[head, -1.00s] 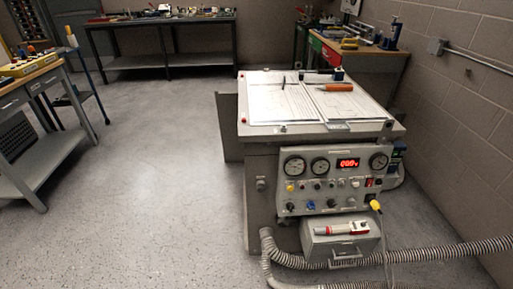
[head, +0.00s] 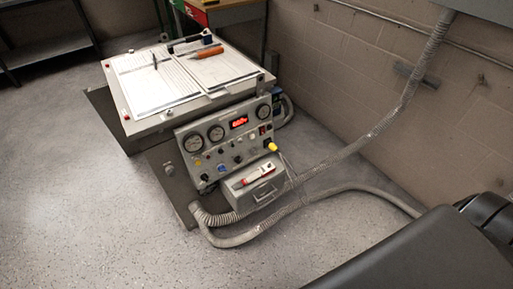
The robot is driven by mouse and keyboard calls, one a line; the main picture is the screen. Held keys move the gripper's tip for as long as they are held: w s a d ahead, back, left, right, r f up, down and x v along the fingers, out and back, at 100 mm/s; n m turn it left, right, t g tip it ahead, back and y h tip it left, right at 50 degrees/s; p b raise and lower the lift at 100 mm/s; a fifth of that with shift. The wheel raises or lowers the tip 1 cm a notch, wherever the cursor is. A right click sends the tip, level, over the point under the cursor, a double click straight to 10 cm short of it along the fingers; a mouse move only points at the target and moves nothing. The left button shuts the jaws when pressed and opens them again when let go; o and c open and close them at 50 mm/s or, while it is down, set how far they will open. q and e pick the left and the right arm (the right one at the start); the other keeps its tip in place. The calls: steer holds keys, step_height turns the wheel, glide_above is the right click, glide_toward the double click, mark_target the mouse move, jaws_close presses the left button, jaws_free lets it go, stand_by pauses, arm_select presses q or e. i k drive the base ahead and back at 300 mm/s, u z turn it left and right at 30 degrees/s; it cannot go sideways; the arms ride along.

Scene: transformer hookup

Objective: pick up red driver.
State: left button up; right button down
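A tool with an orange-red handle (head: 205,52) lies on the papers on top of the test console (head: 150,121); it is the nearest match to a red driver. A smaller red and white tool (head: 258,174) lies on the grey box (head: 262,193) at the console's front. Neither gripper is in the head view, so nothing shows between either of them and these tools.
A thick ribbed hose (head: 345,188) runs from the console's foot across the floor to the right. Another conduit (head: 425,70) hangs by the block wall. A dark bench (head: 50,45) stands at the back left. The floor at front left is clear.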

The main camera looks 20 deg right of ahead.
mark_target(255, 175)
steer(key=u, duration=2.4)
steer(key=k, duration=0.6)
steer(key=z, duration=1.4)
